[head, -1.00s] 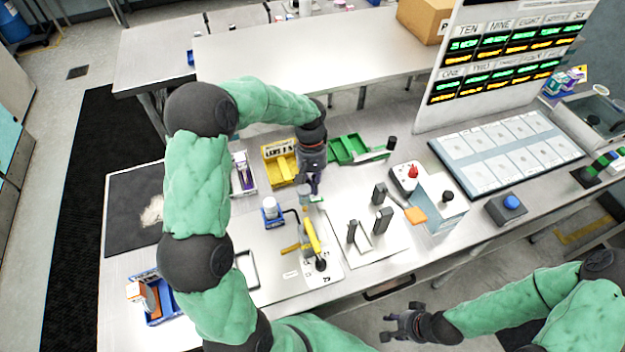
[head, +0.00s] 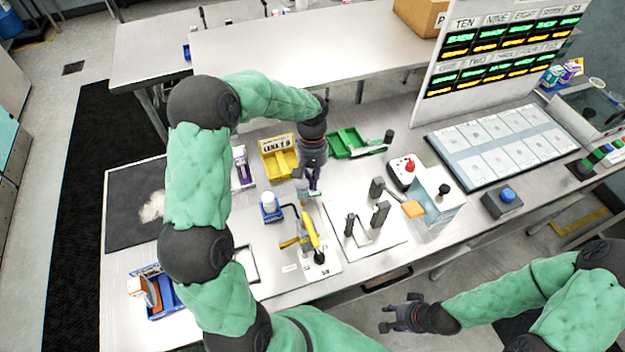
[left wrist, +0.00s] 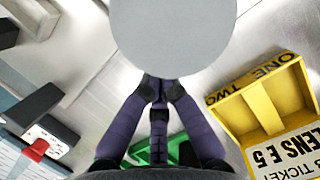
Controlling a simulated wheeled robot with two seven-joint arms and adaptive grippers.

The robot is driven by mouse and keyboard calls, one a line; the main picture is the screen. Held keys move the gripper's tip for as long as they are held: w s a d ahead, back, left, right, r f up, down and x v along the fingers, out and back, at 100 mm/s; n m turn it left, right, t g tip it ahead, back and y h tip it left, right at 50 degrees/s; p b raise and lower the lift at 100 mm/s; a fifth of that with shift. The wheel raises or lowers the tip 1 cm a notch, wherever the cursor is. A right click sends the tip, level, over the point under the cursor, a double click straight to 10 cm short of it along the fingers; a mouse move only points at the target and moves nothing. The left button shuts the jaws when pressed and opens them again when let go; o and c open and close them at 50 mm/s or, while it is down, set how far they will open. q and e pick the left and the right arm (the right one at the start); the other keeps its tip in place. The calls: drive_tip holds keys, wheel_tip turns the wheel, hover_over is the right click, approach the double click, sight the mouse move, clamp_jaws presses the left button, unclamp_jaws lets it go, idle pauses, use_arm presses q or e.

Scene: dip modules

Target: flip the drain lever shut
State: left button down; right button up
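The drain station (head: 303,243) has a yellow lever arm (head: 311,230) with a black knob (head: 319,257) at its near end, slanting toward the front of the bench. A small tan-and-teal cylinder (head: 302,187) stands at its far end. My left gripper (head: 314,187) is just beside and behind this cylinder, apart from the lever's knob. In the left wrist view my left gripper's purple fingers (left wrist: 160,85) converge as if shut; a large grey disc (left wrist: 172,35) hides the fingertips. Contact cannot be told. My right gripper (head: 388,319) is empty and open, off the bench's front edge.
A yellow bin (head: 279,172) and green tray (head: 346,142) lie behind. A blue holder with a white bottle (head: 269,204) stands left of the station. A white plate with dark posts (head: 366,237) is to its right. A red-button box (head: 407,170) stands further right.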

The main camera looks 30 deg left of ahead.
use_arm(q)
drive_tip(key=shift+d+m+p, duration=0.4)
drive_tip(key=shift+m+p, duration=0.05)
drive_tip(key=shift+m, duration=0.35)
drive_tip(key=shift+s+d+m+y+p, duration=0.1)
drive_tip(key=shift+d+m+y+p, duration=0.15)
drive_tip(key=shift+m, duration=0.25)
drive_tip(key=shift+s+d+m+g+y+p, duration=0.15)
drive_tip(key=shift+d+m+y+p, duration=0.15)
drive_tip(key=shift+m, duration=0.3)
drive_tip(key=shift+s+d+m+g+y+p, duration=0.1)
drive_tip(key=shift+d+m+g+y+p, duration=0.1)
drive_tip(key=shift+m+p, duration=0.3)
drive_tip(key=shift+s+d+m+y+p, duration=0.2)
drive_tip(key=shift+s+d+m, duration=0.1)
drive_tip(key=shift+m, duration=0.5)
drive_tip(key=shift+s+d+m+y+p, duration=0.15)
drive_tip(key=shift+d+m+p, duration=0.1)
drive_tip(key=shift+m, duration=0.55)
drive_tip(key=shift+s+d+m, duration=0.15)
drive_tip(key=shift+m, duration=0.35)
drive_tip(key=shift+s+d+m+y+p, duration=0.25)
drive_tip(key=shift+s+m+y+p, duration=0.1)
drive_tip(key=shift+m, duration=0.55)
drive_tip(key=shift+a, duration=0.15)
